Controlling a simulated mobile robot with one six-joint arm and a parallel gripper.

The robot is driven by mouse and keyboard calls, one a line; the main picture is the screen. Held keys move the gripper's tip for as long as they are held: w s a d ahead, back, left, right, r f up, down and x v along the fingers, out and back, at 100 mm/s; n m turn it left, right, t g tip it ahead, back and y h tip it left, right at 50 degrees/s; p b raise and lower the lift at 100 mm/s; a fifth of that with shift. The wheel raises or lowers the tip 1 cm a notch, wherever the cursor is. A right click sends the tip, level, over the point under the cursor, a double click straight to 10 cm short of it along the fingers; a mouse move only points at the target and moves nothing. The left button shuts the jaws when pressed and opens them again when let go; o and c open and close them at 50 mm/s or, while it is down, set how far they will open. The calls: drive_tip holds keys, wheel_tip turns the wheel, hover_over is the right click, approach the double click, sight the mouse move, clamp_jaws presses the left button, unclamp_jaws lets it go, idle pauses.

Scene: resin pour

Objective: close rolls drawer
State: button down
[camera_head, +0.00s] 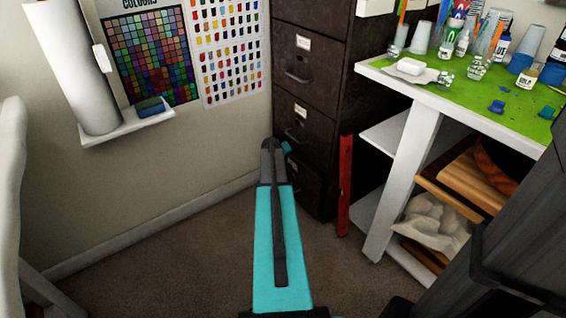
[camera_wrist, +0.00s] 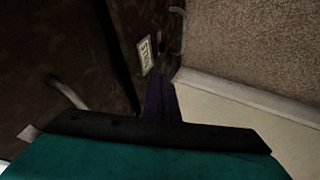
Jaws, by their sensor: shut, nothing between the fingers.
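A dark brown filing cabinet (camera_head: 312,60) stands in the corner with a column of labelled, handled drawers. I cannot read which label says rolls. The drawer front (camera_head: 300,118) above my gripper looks level with the cabinet. A lower drawer front (camera_head: 303,187) is partly hidden by my arm. In the wrist view, one label (camera_wrist: 147,53) and handle sit just beyond my fingers, with another drawer front (camera_wrist: 50,50) to the left. My gripper (camera_wrist: 160,88) is shut and empty, close to the cabinet front; contact cannot be told.
A red level (camera_head: 345,185) leans upright at the cabinet's right side. A white workbench (camera_head: 410,150) with a green top, cups and bottles stands at right, shelves below. A wall shelf (camera_head: 125,128) holds a white roll at left. Carpet (camera_head: 180,270) is clear in front.

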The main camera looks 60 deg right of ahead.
drive_tip(key=v, duration=0.5)
drive_tip(key=shift+p, duration=0.35)
